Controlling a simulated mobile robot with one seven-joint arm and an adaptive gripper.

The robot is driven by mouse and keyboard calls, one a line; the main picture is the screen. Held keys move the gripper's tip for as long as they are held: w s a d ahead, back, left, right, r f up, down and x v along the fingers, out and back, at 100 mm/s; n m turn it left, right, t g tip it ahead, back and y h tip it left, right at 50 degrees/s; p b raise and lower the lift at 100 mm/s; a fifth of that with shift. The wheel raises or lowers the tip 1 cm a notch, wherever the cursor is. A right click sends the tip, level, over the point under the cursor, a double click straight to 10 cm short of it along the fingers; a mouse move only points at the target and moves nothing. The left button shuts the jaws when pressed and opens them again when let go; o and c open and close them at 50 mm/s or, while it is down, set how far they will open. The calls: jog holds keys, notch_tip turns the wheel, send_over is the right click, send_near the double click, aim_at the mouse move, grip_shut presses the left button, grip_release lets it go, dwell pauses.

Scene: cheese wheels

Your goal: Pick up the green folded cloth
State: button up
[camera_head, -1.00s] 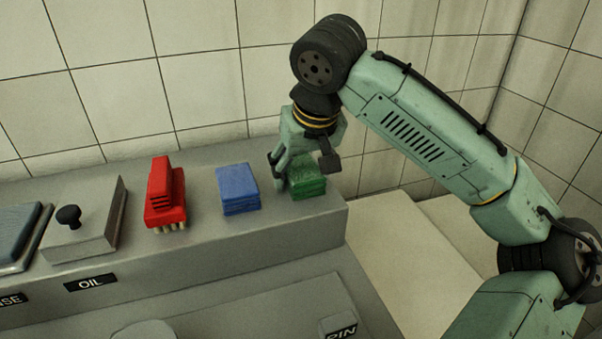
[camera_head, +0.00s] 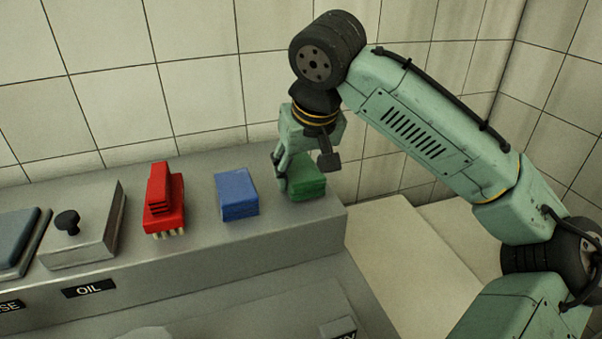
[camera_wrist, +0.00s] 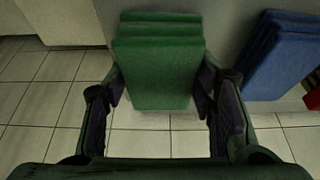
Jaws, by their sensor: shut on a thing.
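The green folded cloth (camera_head: 308,181) is at the right end of the grey ledge, beside the blue folded cloth. My gripper (camera_head: 297,178) is over it, pointing down, with its fingers around it. In the wrist view the green folded cloth (camera_wrist: 157,62) fills the space between the two fingers of my gripper (camera_wrist: 160,95), one finger at each side, and the gripper is shut on it. In the head view, part of the cloth is hidden behind the gripper. Whether the cloth touches the ledge is hard to tell.
A red brush (camera_head: 164,203) and a metal box with a black knob (camera_head: 85,236) stand further left on the ledge (camera_head: 200,245). A tiled wall (camera_head: 200,85) rises close behind.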

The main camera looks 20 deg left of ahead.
notch_tip(320, 180, up, 2)
jog(key=shift+r+b, duration=0.25)
jog(key=shift+b, duration=0.1)
jog(key=s+a+r+b, duration=0.1)
jog(key=s+b, duration=0.1)
jog(key=s, duration=0.5)
jog(key=s+a+r+b, duration=0.1)
jog(key=s+a+b, duration=0.1)
jog(key=s, duration=0.6)
jog(key=shift+s+a, duration=0.25)
jog(key=shift+s, duration=0.05)
jog(key=o, duration=0.5)
jog(key=c, duration=0.4)
jog(key=shift+c, duration=0.2)
